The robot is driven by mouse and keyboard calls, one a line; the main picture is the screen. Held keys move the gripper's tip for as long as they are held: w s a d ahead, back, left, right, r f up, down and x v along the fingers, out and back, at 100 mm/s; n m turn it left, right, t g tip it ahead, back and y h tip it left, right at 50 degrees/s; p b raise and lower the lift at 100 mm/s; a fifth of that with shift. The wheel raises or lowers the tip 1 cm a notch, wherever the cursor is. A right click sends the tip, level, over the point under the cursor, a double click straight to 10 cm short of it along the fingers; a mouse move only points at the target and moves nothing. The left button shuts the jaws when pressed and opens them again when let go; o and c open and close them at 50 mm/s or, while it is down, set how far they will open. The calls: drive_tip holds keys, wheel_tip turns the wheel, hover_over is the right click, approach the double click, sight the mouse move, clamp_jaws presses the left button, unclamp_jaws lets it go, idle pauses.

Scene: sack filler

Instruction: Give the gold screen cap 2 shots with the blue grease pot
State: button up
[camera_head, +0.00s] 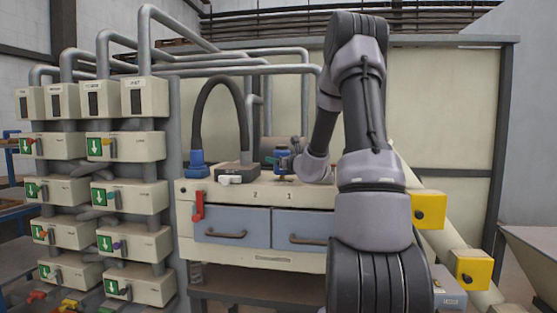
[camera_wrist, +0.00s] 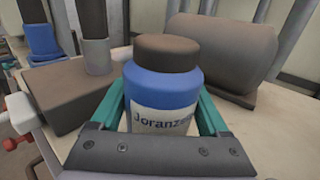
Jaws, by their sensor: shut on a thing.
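The blue grease pot (camera_wrist: 160,85) is a blue jar with a brown lid and a white label reading "Joranze…", cut off at the edge. It stands upright between the teal fingers of my gripper (camera_wrist: 160,104), which is shut on it. In the head view the pot (camera_head: 283,156) is at the back of the cream bench top, left of my wrist. A small dark, brownish thing (camera_head: 284,178) shows just beneath it; I cannot tell what it is, or whether the pot touches it. I cannot make out the gold screen cap in either view.
A grey-brown box (camera_head: 237,171) with a thick dark hose and a blue hose fitting (camera_head: 195,166) stand left of the pot. A brown cylinder (camera_wrist: 217,52) lies behind it. The bench (camera_head: 262,259) has two drawers and a red lever (camera_head: 198,207). Valve boxes (camera_head: 125,146) fill the left.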

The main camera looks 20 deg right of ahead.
drive_tip(key=shift+f, duration=0.3)
idle(0.4)
drive_tip(key=shift+r, duration=0.9)
drive_tip(key=shift+r, duration=2.5)
